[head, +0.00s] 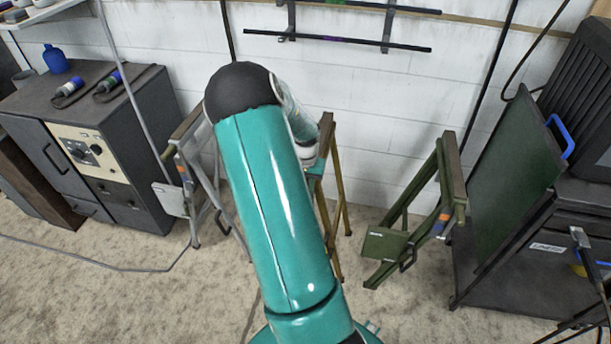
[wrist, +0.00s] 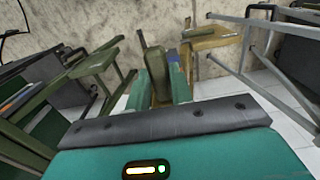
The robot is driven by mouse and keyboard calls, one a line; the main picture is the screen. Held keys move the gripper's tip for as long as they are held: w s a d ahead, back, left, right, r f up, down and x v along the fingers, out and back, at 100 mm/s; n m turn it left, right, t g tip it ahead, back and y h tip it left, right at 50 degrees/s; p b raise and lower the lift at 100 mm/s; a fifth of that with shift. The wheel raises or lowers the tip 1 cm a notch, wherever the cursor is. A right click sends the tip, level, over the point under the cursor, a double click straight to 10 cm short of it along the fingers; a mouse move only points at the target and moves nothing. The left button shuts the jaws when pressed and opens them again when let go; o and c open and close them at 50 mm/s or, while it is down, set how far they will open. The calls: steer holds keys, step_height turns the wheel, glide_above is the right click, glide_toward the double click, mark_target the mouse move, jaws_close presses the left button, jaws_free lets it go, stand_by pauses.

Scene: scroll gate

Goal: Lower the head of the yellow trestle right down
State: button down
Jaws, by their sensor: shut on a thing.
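The yellow trestle (head: 338,190) stands by the back wall in the head view, its left side hidden behind my arm. Its brown head bar slopes away at the top, and its splayed legs reach the floor. In the wrist view, a yellow part of the trestle (wrist: 212,40) shows just beyond the fingers. My gripper (wrist: 160,88) is shut on a dark olive part at the trestle, with teal fingers on both sides of it. In the head view, my gripper (head: 317,166) is at the trestle's upper part, mostly hidden by my arm.
A grey trestle (head: 205,195) stands to the left and a green trestle (head: 425,215) to the right. A dark cabinet (head: 90,140) is at far left. A green board (head: 512,175) and dark case stand at far right. A cable crosses the floor.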

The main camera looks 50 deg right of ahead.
steer(key=shift+f, duration=0.25)
steer(key=c, duration=1.2)
jaws_free()
steer(key=shift+c, duration=0.2)
steer(key=shift+r, duration=0.1)
step_height(320, 180, up, 14)
